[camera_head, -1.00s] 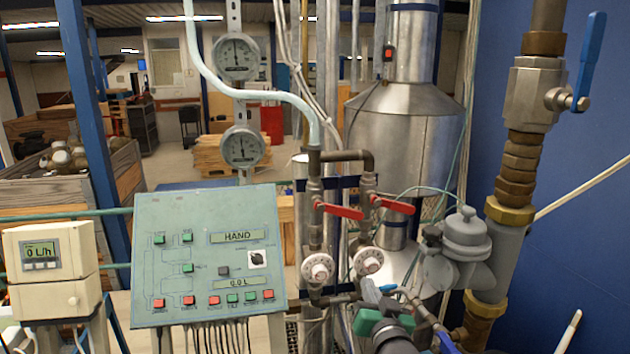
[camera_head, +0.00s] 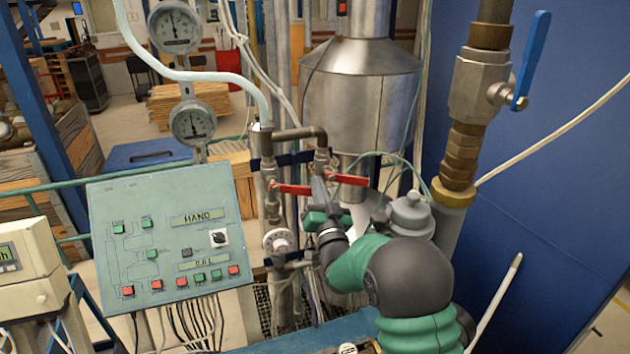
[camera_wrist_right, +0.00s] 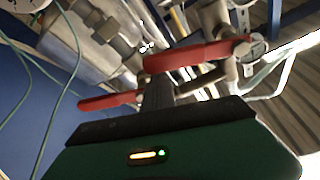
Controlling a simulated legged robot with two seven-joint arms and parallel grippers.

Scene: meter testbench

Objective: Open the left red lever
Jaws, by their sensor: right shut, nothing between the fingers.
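The left red lever (camera_head: 292,189) lies roughly level on its vertical pipe in the head view, its handle pointing right. It shows large in the right wrist view (camera_wrist_right: 190,56). A second red lever (camera_head: 352,179) sits to its right; it also shows in the wrist view (camera_wrist_right: 108,101). My right gripper (camera_head: 318,188) is shut and empty, its fingers pointing up near the free end of the left lever. In the wrist view the fingers (camera_wrist_right: 158,93) stand between the two levers, close to the left one; contact cannot be told. My left gripper is not in view.
The control panel (camera_head: 170,245) stands to the left of the pipes. Two gauges (camera_head: 193,122) and a pale hose are above. A grey meter (camera_head: 409,215) and a thick pipe with a blue lever (camera_head: 532,60) stand to the right, before the blue wall.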

